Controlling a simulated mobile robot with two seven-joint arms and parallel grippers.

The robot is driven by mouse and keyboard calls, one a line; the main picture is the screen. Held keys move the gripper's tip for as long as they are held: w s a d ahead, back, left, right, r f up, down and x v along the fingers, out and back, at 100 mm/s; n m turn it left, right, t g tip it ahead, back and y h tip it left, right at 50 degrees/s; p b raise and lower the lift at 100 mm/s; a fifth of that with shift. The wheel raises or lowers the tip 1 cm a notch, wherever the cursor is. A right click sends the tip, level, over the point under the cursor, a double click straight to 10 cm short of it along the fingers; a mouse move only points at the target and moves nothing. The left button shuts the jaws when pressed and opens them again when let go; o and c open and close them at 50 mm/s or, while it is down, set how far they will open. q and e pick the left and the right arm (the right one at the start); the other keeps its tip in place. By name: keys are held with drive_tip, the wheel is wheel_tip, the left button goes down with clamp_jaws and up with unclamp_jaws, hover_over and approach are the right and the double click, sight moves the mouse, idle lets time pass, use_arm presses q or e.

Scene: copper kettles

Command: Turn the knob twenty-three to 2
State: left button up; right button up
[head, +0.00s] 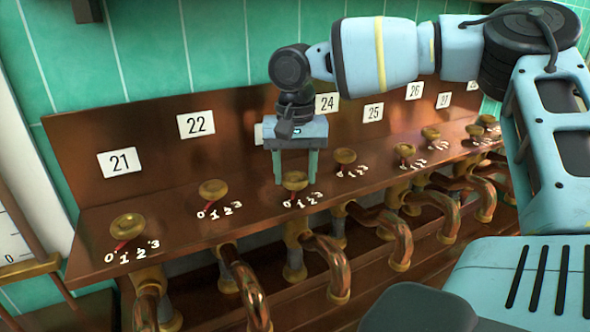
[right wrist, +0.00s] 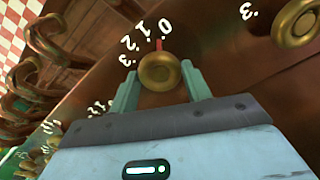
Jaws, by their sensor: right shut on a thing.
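Knob twenty-three (head: 295,180) is a round brass knob on the copper ledge, with the white marks 0, 1, 2 and 3 beside it. Its number plate (head: 258,134) is mostly hidden behind my right gripper. My right gripper (head: 295,181) points down with one finger on each side of the knob, shut on it. In the right wrist view the knob (right wrist: 160,72) sits between the fingertips of the gripper (right wrist: 160,84). Its red pointer (right wrist: 159,45) points at or close to 0. My left gripper is not in view.
Knobs twenty-one (head: 127,227) and twenty-two (head: 213,190) stand to the left, knob twenty-four (head: 345,156) to the right, with more farther along. Curved copper pipes (head: 247,287) run below the ledge's front. The copper back panel (head: 150,130) stands behind.

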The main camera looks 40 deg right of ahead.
sight(295, 176)
drive_tip(key=n, duration=0.5)
drive_tip(key=shift+n, duration=2.5)
drive_tip(key=o, duration=1)
drive_tip(key=shift+r, duration=3.95)
